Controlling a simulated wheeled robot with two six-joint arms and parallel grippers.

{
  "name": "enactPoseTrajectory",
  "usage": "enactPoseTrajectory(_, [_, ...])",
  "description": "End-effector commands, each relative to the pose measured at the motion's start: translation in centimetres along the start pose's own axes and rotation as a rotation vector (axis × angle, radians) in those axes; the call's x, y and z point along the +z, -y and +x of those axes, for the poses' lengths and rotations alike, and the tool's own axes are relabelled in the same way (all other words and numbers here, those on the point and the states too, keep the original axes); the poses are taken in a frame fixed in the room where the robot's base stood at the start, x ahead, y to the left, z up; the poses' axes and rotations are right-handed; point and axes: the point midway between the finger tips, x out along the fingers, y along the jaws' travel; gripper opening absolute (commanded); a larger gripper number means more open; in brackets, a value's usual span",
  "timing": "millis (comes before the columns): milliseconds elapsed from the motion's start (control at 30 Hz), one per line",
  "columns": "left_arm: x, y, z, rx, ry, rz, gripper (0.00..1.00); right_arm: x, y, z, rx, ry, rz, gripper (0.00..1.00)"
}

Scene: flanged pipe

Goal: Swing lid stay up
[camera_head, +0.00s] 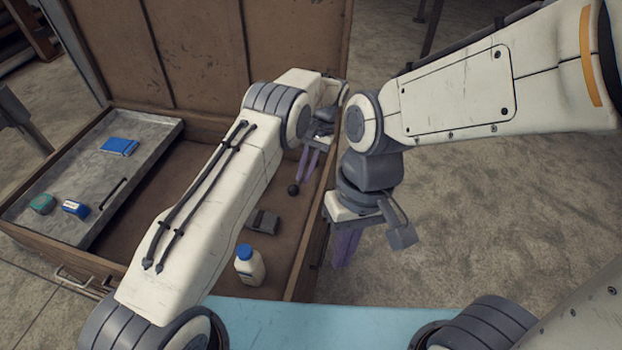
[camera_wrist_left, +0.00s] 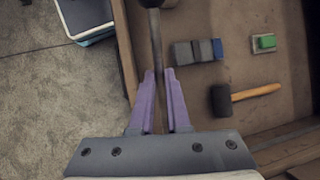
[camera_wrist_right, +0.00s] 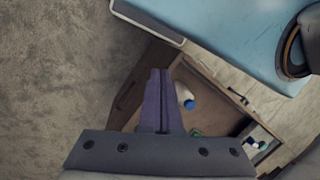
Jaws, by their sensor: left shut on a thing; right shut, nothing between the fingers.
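The lid stay (camera_wrist_left: 156,50) is a thin metal rod with a dark round knob at its end, and it runs between the purple fingers of my left gripper (camera_wrist_left: 160,78). That gripper is shut on it. In the head view the dark knob (camera_head: 293,190) shows just below the left gripper (camera_head: 308,165), beside the right wall of the chest. The raised brown lid (camera_head: 200,60) stands behind the chest. My right gripper (camera_head: 343,250) is shut and empty, outside the chest's right wall, fingers pointing down. The stay's hinged end is hidden in the head view.
A grey tray (camera_head: 70,200) with small items sits in the left of the chest. A blue surface (camera_head: 300,325) is at the front. Bare floor lies right.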

Motion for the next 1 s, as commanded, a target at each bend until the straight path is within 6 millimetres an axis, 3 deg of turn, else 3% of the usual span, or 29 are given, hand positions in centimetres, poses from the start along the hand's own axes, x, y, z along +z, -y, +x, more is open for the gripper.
enactPoseTrajectory(300, [-0.1,0.1,-0.2,-0.001,-0.007,-0.001,0.0,-5.5,1.0,2.9,-0.253,0.33,0.547,0.0])
enactPoseTrajectory(533, [-0.1,0.1,-0.2,-0.001,-0.007,-0.001,0.0,-10.9,0.4,5.3,-0.477,0.551,0.915,0.0])
enactPoseTrajectory(767, [-0.1,0.1,-0.2,-0.001,-0.007,-0.001,0.0,-16.8,-2.5,8.4,-0.741,0.76,1.254,0.0])
enactPoseTrajectory(1000, [-0.1,0.1,-0.2,-0.001,-0.007,-0.001,0.0,-21.9,-7.7,12.7,-1.067,0.963,1.564,0.0])
